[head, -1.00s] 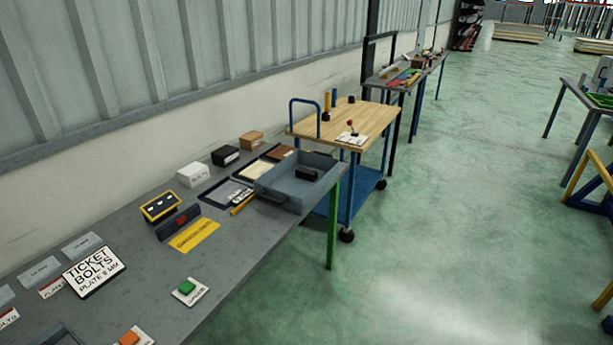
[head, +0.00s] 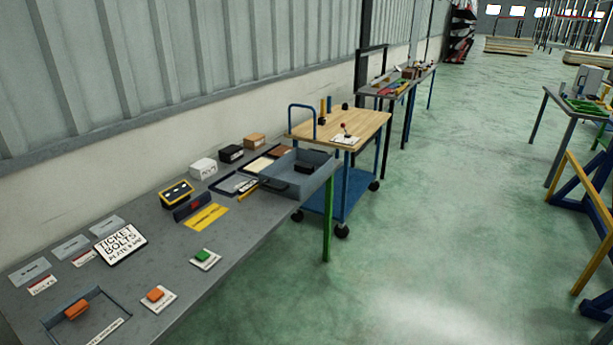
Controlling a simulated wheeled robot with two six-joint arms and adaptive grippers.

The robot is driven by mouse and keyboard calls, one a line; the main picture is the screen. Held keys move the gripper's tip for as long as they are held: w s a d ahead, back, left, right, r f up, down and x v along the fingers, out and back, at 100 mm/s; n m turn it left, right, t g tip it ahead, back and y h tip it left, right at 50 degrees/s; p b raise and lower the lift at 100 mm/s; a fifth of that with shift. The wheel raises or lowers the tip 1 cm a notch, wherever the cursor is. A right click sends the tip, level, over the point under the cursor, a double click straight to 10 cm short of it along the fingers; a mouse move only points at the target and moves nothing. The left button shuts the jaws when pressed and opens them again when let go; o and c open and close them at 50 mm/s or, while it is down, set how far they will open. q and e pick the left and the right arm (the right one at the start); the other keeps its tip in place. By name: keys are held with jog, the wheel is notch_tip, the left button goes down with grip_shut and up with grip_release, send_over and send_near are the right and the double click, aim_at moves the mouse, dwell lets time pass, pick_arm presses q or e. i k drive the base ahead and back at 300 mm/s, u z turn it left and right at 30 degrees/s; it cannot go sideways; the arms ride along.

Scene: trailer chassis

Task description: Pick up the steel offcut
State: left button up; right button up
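I cannot pick out a steel offcut for certain. A small dark block (head: 304,168) lies in an open grey tray (head: 318,184) at the far end of the grey bench (head: 165,262); its material is too small to tell. Neither of my grippers shows in the head view.
The bench holds a "TICKET BOLTS" sign (head: 120,243), a yellow label (head: 206,217), green (head: 202,255) and orange (head: 155,294) blocks on white cards, and several small boxes. A wood-topped blue cart (head: 345,128) stands beyond. Green floor on the right is clear up to a yellow-and-blue frame (head: 588,215).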

aim_at(308, 170)
jog(key=z, duration=0.6)
jog(key=i, duration=0.45)
jog(key=z, duration=0.75)
jog(key=i, duration=1)
jog(key=u, duration=0.85)
jog(key=i, duration=0.6)
jog(key=u, duration=0.75)
